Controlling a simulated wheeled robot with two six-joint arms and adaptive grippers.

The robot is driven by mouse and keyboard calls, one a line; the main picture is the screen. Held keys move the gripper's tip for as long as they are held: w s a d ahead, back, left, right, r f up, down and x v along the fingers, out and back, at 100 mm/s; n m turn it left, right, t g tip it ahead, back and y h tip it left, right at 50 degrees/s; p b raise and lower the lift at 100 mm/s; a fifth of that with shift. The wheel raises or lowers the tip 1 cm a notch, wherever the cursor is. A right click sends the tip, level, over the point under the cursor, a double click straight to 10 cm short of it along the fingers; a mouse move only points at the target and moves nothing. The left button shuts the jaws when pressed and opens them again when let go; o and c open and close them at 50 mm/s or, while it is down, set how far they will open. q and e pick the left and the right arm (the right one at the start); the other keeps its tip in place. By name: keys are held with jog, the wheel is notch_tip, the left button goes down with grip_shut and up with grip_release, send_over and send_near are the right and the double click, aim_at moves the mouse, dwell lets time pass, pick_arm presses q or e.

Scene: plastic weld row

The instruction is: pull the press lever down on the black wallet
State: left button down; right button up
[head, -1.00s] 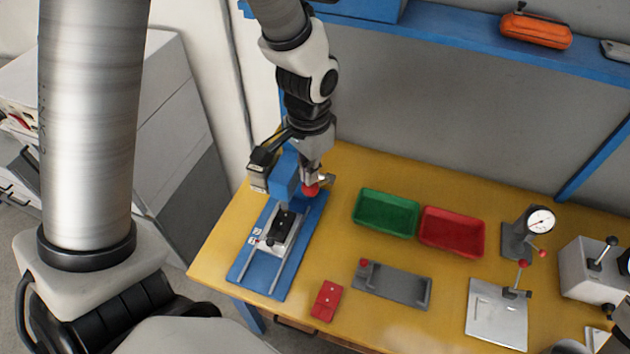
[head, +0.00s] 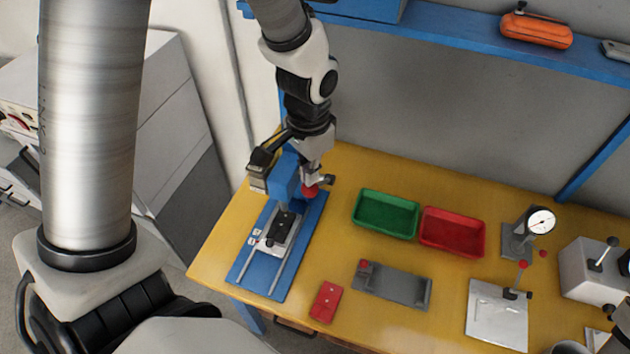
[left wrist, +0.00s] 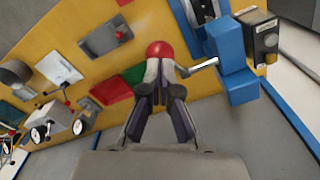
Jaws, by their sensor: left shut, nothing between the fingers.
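The blue press (head: 285,178) stands on a blue base with two rails at the left of the bench. The black wallet (head: 283,224) lies on the light carriage in front of the press head. The lever's red knob (head: 309,192) is at the right side of the press. My left gripper (head: 311,180) is shut and empty, right at this knob. In the left wrist view the red knob (left wrist: 159,48) shows just beyond the shut fingertips (left wrist: 160,66), with the silver lever bar (left wrist: 203,66) running to the press. I cannot tell whether they touch.
A green bin (head: 386,214) and a red bin (head: 452,232) stand right of the press. A red wallet (head: 326,302) and a grey fixture (head: 392,285) lie in front. A dial gauge stand (head: 520,232) stands farther right. The bench between press and bins is clear.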

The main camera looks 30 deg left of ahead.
aim_at(307, 191)
pick_arm(q)
jog(key=shift+s+d+f+b, duration=0.1)
jog(key=shift+s+f+b, duration=0.2)
jog(key=shift+f, duration=0.25)
jog(key=shift+s+d+f+b, duration=0.1)
jog(key=shift+s+f+b, duration=0.2)
jog(key=shift+f, duration=0.3)
jog(key=shift+s+f+b, duration=0.2)
jog(key=shift+f+b, duration=0.2)
jog(key=shift+f, duration=0.15)
jog(key=shift+w, duration=0.1)
jog(key=shift+f, duration=0.1)
jog(key=shift+s+d+f+b, duration=0.1)
jog(key=shift+s+f+b, duration=0.35)
jog(key=shift+f, duration=0.3)
jog(key=shift+s+d+f+b, duration=0.1)
jog(key=shift+s+f+b, duration=0.3)
jog(key=shift+f, duration=0.3)
jog(key=shift+s, duration=0.1)
jog(key=shift+s+d+f+b, duration=0.1)
jog(key=shift+s+f+b, duration=0.25)
jog(key=shift+f, duration=0.45)
jog(key=shift+s+f+b, duration=0.2)
jog(key=shift+f+b, duration=0.15)
jog(key=shift+f, duration=0.4)
